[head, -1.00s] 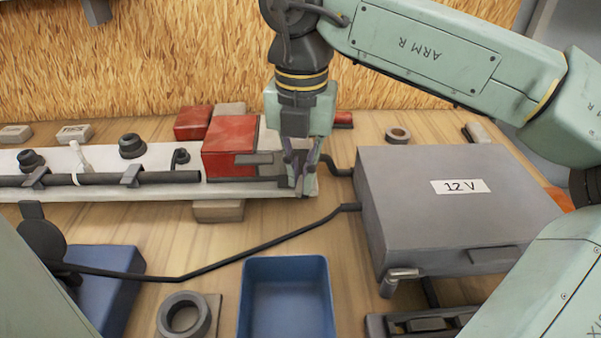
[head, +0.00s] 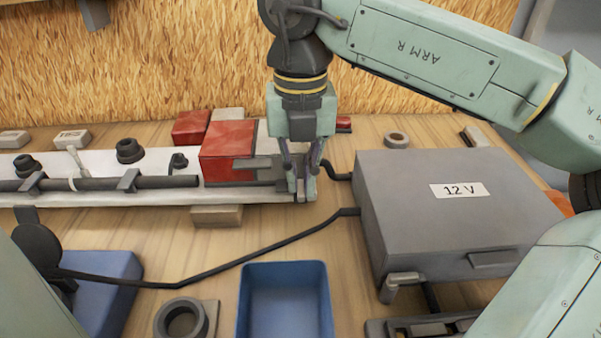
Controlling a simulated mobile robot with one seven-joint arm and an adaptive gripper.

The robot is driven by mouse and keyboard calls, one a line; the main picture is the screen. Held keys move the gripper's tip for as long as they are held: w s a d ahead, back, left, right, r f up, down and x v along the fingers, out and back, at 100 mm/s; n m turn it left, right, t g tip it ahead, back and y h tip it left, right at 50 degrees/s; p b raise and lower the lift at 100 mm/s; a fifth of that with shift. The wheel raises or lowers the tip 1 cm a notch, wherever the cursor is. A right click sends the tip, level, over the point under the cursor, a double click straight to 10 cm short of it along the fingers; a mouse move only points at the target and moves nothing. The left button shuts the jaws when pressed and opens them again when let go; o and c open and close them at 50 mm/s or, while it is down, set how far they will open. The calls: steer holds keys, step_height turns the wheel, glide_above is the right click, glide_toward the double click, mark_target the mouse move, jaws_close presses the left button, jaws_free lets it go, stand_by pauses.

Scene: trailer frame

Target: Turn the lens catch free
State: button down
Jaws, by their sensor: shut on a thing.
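The red lamp lens (head: 228,140) sits on the pale trailer rail (head: 110,195), near its right end. A grey bar (head: 257,165) lies across the lens front and reaches right toward my gripper. My gripper (head: 303,188) points straight down at the right end of the lens, with its fingertips low beside the rail's end. It is shut on a small part there, which looks like the lens catch. The fingers hide most of that part, so its exact angle cannot be told.
A grey 12 V box (head: 450,215) stands close on the right. A black cable (head: 215,262) crosses the bench in front. A blue bin (head: 283,300) is at the front middle, beside a grey ring (head: 181,319). Dark knobs (head: 130,150) stand on the rail.

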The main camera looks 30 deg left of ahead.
mark_target(300, 184)
steer(key=c, duration=2)
jaws_free()
step_height(300, 184, up, 12)
